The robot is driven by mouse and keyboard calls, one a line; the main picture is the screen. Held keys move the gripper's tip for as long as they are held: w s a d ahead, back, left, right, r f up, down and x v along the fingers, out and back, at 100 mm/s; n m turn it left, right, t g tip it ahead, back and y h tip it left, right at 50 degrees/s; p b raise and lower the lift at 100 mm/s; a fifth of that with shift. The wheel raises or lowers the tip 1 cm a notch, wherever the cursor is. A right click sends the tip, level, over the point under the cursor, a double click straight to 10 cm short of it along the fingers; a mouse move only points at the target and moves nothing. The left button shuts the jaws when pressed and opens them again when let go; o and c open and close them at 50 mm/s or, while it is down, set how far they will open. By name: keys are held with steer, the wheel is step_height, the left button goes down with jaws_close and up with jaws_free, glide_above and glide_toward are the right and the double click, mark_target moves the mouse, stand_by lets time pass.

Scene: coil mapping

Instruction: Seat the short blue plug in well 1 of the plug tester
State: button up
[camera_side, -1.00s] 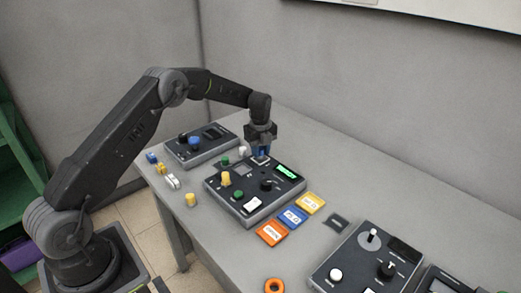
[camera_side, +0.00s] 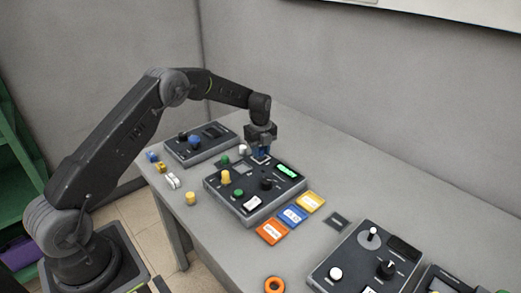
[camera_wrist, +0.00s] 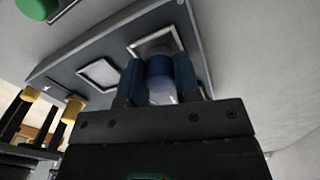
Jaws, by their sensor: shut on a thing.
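My gripper (camera_side: 263,154) is over the back edge of the plug tester (camera_side: 222,195), pointing down. In the wrist view my gripper (camera_wrist: 160,80) has its two blue fingers closed on the short blue plug (camera_wrist: 159,70). The plug's end lines up with a light-framed square well (camera_wrist: 140,46) on the tester's dark top. I cannot tell how far the plug is in the well, or which number the well has. A second framed square (camera_wrist: 100,74) beside it looks empty. In the side view the plug is mostly hidden by the fingers.
The tester carries a yellow plug (camera_side: 226,177), a black knob (camera_side: 266,184) and a lit green display (camera_side: 289,170). Another panel (camera_side: 185,155) stands behind it. Loose small plugs lie to its left, including a yellow one (camera_side: 191,198). An orange card (camera_side: 271,232) lies in front.

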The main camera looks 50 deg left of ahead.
steer(key=shift+f, duration=0.2)
stand_by(0.4)
steer(key=o, duration=1)
steer(key=shift+o, duration=0.2)
steer(key=o, duration=0.4)
steer(key=shift+r, duration=3.5)
